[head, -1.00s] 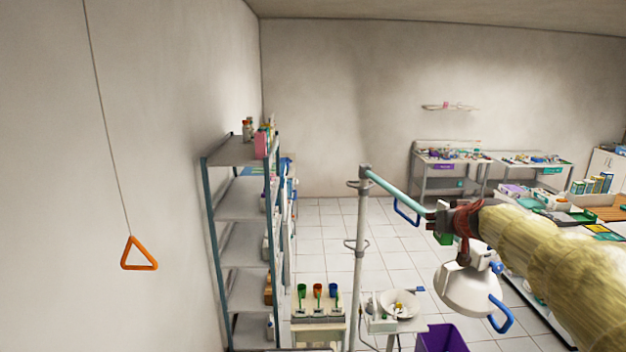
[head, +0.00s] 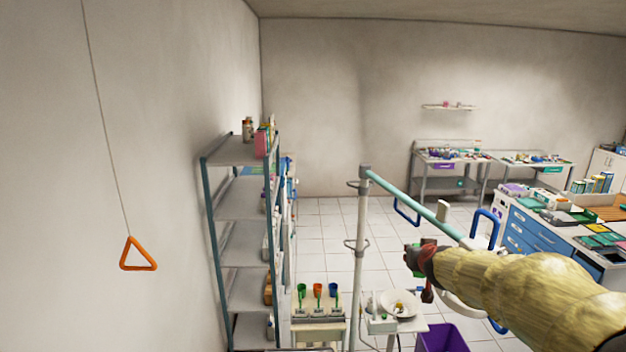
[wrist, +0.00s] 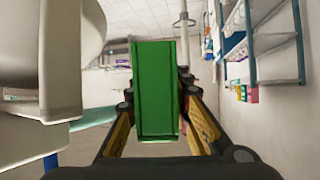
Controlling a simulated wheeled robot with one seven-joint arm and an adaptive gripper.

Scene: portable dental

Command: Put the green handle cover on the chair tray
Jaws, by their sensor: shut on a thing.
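The green handle cover (wrist: 155,92) is a green box-like piece held upright between the fingers of my gripper (wrist: 157,108) in the wrist view. In the head view my gripper (head: 420,262) is small, with a bit of green at its tip, beside the pole and below the teal lamp arm. It is held in the air, apart from any surface. A small white stand with a round bowl (head: 401,298) is below it; I cannot tell whether this is the chair tray.
A white pole (head: 360,255) carries the teal arm (head: 410,202). The lamp is mostly hidden behind my arm; a blue handle (head: 487,226) shows. A metal shelf rack (head: 240,205) stands left. A purple bin (head: 442,338) is low. A blue drawer cabinet (head: 535,238) is right.

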